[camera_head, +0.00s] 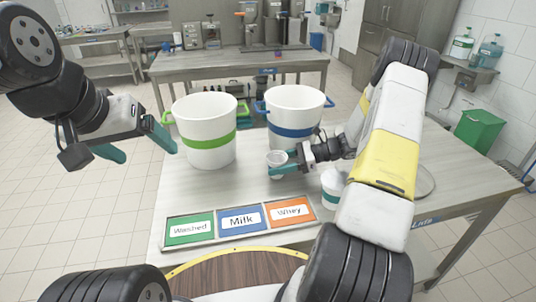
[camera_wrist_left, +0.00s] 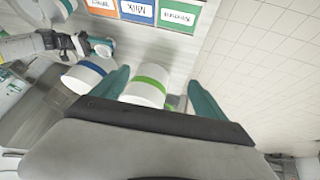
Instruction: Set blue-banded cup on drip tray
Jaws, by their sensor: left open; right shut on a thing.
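My right gripper (camera_head: 284,164) is shut on a small whitish cup (camera_head: 276,158), in front of the large blue-banded bucket. I cannot make out a band on this cup. Another small white cup with a teal lower part (camera_head: 331,184) stands on the table, partly hidden by my right arm. A grey round plate (camera_head: 426,183) shows beside my right arm; I cannot tell if it is the drip tray. My left gripper (camera_head: 135,143) is open and empty, left of the green-banded bucket.
A white green-banded bucket (camera_head: 207,122) and a white blue-banded bucket (camera_head: 293,106) stand on the steel table. A tray with Washed (camera_head: 190,229), Milk and Whey labels lies along its front edge. The table between labels and green-banded bucket is clear.

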